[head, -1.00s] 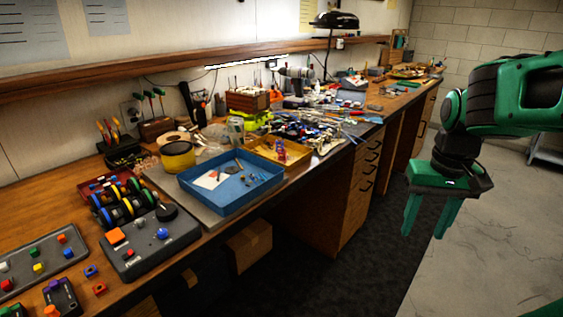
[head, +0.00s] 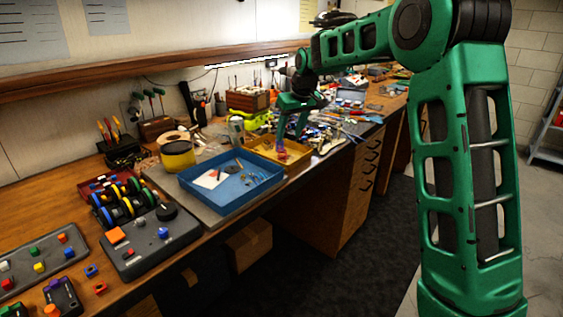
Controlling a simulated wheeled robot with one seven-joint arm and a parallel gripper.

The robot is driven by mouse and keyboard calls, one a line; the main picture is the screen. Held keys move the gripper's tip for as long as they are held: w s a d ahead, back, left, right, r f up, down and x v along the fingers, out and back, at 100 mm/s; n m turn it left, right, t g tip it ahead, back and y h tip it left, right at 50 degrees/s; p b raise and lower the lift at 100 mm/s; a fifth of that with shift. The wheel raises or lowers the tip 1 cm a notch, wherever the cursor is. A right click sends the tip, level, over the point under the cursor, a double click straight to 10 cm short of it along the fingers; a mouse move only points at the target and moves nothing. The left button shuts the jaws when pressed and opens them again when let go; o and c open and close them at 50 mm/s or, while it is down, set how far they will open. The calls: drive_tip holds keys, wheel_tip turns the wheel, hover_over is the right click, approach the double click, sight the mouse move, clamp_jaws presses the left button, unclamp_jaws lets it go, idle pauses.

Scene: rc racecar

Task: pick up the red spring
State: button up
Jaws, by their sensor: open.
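A small red thing (head: 281,153), which looks like the red spring, stands in the orange-yellow tray (head: 262,152) on the workbench. It is too small for me to make out coils. My green gripper (head: 291,136) points down over the right part of this tray. Its fingers are open, with the tips close to the red thing. I cannot tell whether they touch it or are around it. The gripper covers part of the tray and some of the things behind it.
A blue tray (head: 240,200) with small parts sits in front of the orange-yellow tray. A can (head: 236,130) and a yellow-black container (head: 178,156) stand to the left. Cluttered blue and silver parts (head: 325,138) lie to the right. Black control boxes (head: 148,243) occupy the near bench.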

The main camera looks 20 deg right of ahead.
sight(283, 153)
drive_tip(key=x, duration=1.1)
drive_tip(key=shift+r, duration=0.1)
drive_tip(key=shift+c, duration=0.3)
drive_tip(key=c, duration=1)
drive_tip(key=shift+c, duration=0.2)
